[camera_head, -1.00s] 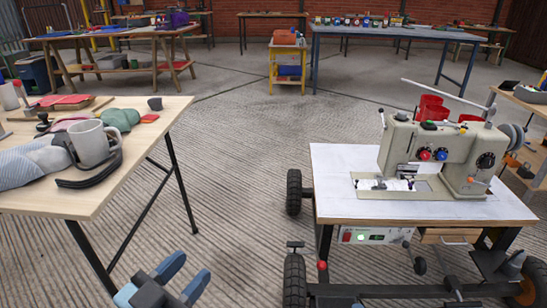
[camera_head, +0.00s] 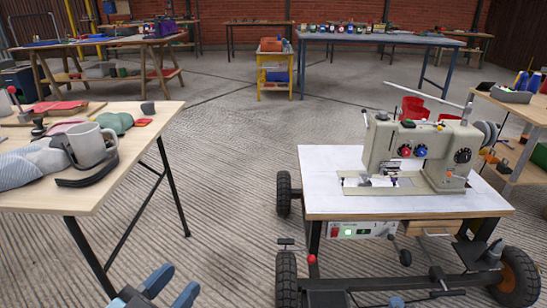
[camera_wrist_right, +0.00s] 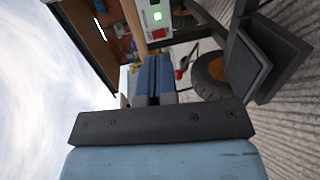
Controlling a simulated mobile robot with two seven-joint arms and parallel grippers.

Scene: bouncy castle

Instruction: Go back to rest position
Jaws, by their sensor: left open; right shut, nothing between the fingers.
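My left gripper (camera_head: 179,278) is at the bottom edge of the head view, below and right of the wooden table. Its blue fingers are apart with nothing between them. My right gripper shows only as a small blue tip (camera_head: 397,302) at the bottom edge, in front of the sewing machine cart. In the right wrist view the right gripper's blue fingers (camera_wrist_right: 153,78) are together and empty. Most of both arms is out of view.
A wooden table (camera_head: 150,120) with a grey mug (camera_head: 88,146) stands at left. A wheeled cart (camera_head: 320,185) with a sewing machine (camera_head: 425,150) stands at right. Ribbed floor (camera_head: 220,180) between them is clear. A yellow trolley (camera_head: 275,75) stands behind.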

